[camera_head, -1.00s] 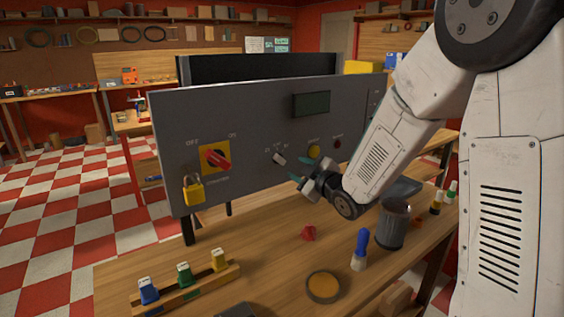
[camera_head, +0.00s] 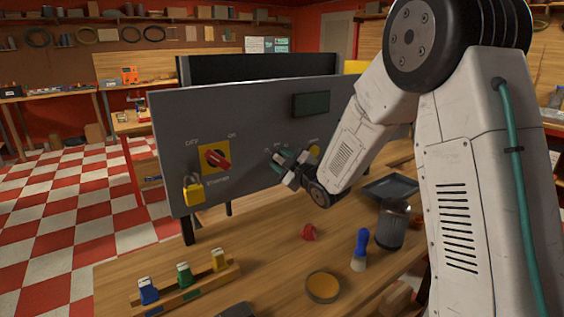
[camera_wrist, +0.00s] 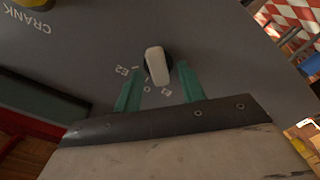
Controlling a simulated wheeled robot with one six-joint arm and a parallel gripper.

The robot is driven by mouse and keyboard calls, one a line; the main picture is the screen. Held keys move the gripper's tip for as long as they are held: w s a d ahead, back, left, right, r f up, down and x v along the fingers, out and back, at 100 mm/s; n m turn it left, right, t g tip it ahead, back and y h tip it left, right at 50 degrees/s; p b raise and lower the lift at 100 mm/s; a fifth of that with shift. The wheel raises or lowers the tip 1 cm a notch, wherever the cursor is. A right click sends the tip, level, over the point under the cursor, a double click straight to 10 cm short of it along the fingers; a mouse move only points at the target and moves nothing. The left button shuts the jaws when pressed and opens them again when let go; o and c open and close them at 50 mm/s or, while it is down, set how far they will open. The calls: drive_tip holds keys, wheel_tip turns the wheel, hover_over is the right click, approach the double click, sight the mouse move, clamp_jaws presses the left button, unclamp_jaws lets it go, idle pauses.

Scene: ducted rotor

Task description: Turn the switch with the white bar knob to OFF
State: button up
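The white bar knob (camera_wrist: 157,66) sits on a dark round base on the grey panel. Around it I read E2, E1 and a mark like O between them. In the wrist view the bar's lower end points nearer E1 than the O mark. My gripper (camera_wrist: 158,86) is open. Its two green fingers lie to either side of the knob, with a gap on each side; whether the tips reach past its face I cannot tell. In the head view my gripper (camera_head: 284,158) is at the panel and mostly hides the knob.
A red rotary switch (camera_head: 217,159) on a yellow plate and a yellow padlock (camera_head: 194,191) are left on the panel. A yellow button (camera_head: 314,152) is right of my gripper. Below, the bench holds a red part (camera_head: 309,232), a blue-handled brush (camera_head: 360,250) and a jar (camera_head: 392,224).

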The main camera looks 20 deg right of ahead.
clamp_jaws()
drive_tip(key=shift+m, duration=0.3)
drive_tip(key=m, duration=0.4)
drive_tip(key=shift+d+r, duration=0.1)
drive_tip(key=shift+d, duration=0.05)
drive_tip(key=shift+w+d+m, duration=0.1)
drive_tip(key=shift+m, duration=1.9)
unclamp_jaws()
